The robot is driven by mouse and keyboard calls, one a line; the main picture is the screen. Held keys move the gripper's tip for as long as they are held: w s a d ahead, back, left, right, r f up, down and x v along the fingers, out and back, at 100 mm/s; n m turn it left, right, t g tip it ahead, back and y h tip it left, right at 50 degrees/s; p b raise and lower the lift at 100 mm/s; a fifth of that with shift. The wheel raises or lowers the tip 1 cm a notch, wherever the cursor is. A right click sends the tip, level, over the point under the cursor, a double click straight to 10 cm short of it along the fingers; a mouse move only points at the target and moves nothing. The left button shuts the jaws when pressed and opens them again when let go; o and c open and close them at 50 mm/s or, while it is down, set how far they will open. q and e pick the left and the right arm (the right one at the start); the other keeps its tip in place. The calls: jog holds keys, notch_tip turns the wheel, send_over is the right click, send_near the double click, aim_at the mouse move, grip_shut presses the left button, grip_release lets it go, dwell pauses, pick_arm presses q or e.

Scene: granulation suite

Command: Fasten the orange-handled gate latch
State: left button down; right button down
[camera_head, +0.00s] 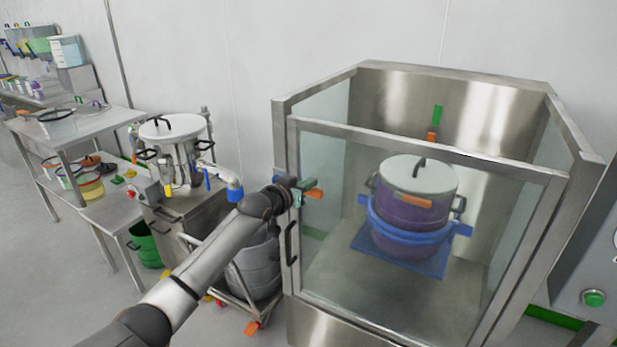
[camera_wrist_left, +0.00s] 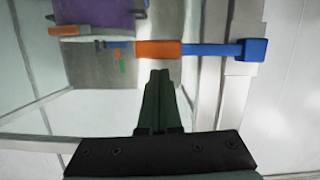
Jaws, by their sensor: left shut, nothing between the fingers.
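The gate (camera_head: 430,154) is a glass panel in a steel frame at the front of a steel enclosure. It has a black pull handle (camera_head: 291,243) on its left side. The latch's orange handle (camera_head: 314,194) shows at the upper left of the gate. In the left wrist view the orange handle (camera_wrist_left: 158,49) joins a blue bar (camera_wrist_left: 212,49) ending in a blue block (camera_wrist_left: 252,49). My left gripper (camera_head: 304,185) is beside the handle. Its dark green fingers (camera_wrist_left: 158,75) are shut and empty, with tips just below the handle in that view; I cannot tell whether they touch it.
Inside the enclosure a lidded purple pot (camera_head: 411,215) with a blue ring stands on a blue mat (camera_head: 365,243). A grey bin on a wheeled frame (camera_head: 262,300) stands left of the enclosure, under my arm. A steel vessel (camera_head: 176,150) and benches (camera_head: 100,125) are further left.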

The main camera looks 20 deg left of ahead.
pick_arm(q)
jog(key=shift+d+f, duration=0.1)
jog(key=shift+f, duration=0.4)
jog(key=shift+f, duration=0.1)
notch_tip(320, 180, up, 5)
jog(key=p, duration=0.4)
jog(key=shift+p, duration=0.35)
jog(key=d+b+v, duration=0.1)
jog(key=v, duration=0.8)
jog(key=shift+s+a+f, duration=0.3)
jog(key=shift+s+a, duration=0.15)
jog(key=shift+s, duration=0.1)
